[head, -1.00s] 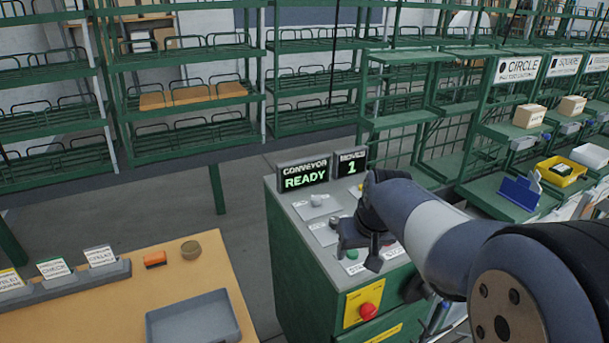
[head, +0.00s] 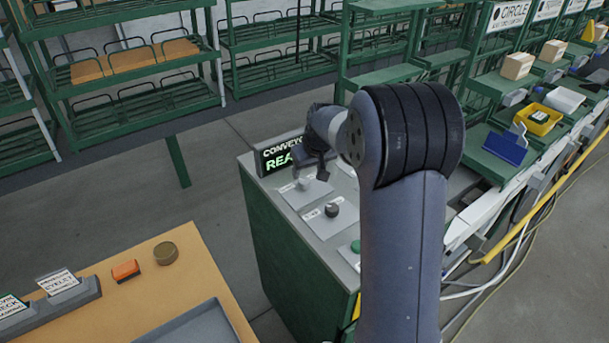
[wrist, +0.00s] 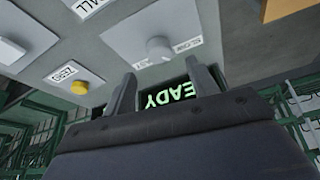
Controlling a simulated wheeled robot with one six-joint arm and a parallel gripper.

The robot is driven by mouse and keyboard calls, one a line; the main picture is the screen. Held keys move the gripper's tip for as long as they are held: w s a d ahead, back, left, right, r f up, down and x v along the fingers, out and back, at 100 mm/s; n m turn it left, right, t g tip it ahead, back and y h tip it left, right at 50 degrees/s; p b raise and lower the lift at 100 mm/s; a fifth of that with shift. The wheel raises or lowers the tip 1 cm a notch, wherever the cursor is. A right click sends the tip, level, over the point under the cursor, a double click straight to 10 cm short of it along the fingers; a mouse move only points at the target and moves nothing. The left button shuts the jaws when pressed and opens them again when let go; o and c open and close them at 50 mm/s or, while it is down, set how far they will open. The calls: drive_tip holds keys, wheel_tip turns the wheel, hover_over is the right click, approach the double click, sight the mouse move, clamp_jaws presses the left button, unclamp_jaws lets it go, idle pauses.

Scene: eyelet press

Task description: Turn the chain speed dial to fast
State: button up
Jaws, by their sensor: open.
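The speed dial (wrist: 159,47) is a pale round knob on a light plate, with a label reading SLOW beside it in the wrist view. In the head view the pale knob (head: 304,183) sits on the rear plate of the green cabinet's top. My gripper (wrist: 162,82) is open, its two fingers apart with nothing between them. In the head view my gripper (head: 318,168) hovers close to the dial, and I cannot tell whether it touches. Which way the dial points is too small to tell.
The conveyor display (head: 282,155) stands behind the dial, partly covered by my arm; its READY text shows between the fingers. A dark knob (head: 331,210) and green button (head: 356,246) are nearer the front. A yellow button (wrist: 80,87) shows in the wrist view. A wooden table (head: 212,266) stands left.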

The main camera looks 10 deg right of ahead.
sight(305, 180)
drive_tip(key=shift+p+x, duration=0.5)
drive_tip(key=shift+x, duration=2.45)
drive_tip(key=shift+r, duration=0.1)
drive_tip(key=shift+c, duration=0.6)
drive_tip(key=c, duration=0.9)
